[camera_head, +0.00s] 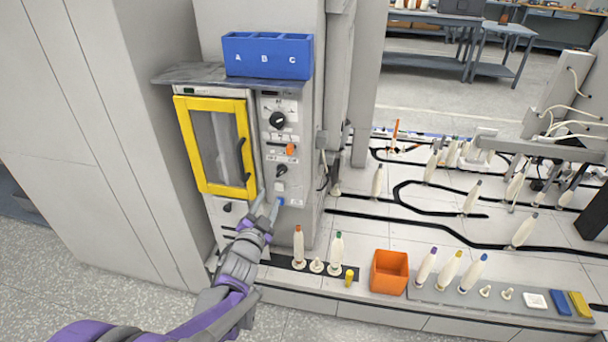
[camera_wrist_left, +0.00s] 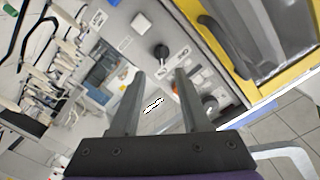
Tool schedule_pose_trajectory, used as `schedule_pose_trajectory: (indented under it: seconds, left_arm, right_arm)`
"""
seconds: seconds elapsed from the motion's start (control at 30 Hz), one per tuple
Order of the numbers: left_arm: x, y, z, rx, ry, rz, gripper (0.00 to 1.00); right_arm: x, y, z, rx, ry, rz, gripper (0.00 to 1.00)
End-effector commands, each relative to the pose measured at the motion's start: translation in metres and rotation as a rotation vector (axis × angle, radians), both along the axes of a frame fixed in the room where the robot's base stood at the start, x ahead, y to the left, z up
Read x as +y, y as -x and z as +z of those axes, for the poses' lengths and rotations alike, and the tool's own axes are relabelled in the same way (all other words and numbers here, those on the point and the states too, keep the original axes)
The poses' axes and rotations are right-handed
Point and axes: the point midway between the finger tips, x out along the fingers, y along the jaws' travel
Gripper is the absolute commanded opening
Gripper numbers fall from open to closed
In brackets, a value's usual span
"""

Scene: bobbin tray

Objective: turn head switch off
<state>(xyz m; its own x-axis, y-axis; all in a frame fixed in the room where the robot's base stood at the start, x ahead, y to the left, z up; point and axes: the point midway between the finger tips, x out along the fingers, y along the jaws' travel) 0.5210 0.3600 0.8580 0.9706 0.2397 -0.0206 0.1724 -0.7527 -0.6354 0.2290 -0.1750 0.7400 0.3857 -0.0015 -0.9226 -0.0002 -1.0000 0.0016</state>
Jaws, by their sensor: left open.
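I cannot read which is labelled head. My left gripper (camera_head: 268,207) is open and empty in front of the panel's lower part. In the left wrist view the open fingers (camera_wrist_left: 158,75) point at the panel; the small black switch (camera_wrist_left: 160,52) shows between and beyond their tips, apart from them. The white button (camera_wrist_left: 141,22) also shows. The right gripper is out of view.
A yellow-framed door (camera_head: 247,140) with a black handle is left of the panel. A blue A-B-C bin (camera_head: 267,56) sits on the shelf above. Below stand bobbins (camera_head: 298,245) and an orange box (camera_head: 389,272). A black-tracked white table spreads right.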

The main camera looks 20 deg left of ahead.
Motion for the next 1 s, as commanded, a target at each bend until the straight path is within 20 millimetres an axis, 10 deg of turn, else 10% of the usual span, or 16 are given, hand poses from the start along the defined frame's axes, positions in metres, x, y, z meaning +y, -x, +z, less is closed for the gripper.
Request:
schedule_pose_trajectory:
  seconds: [0.63,1.0]
  left_arm:
    - [0.023,-0.092,-0.002,-0.012,-0.013,-0.007,0.46]
    - [0.027,-0.107,-0.001,-0.013,-0.012,-0.006,0.46]
  right_arm:
    - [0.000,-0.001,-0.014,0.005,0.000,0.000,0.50]
    - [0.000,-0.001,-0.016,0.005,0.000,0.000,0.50]
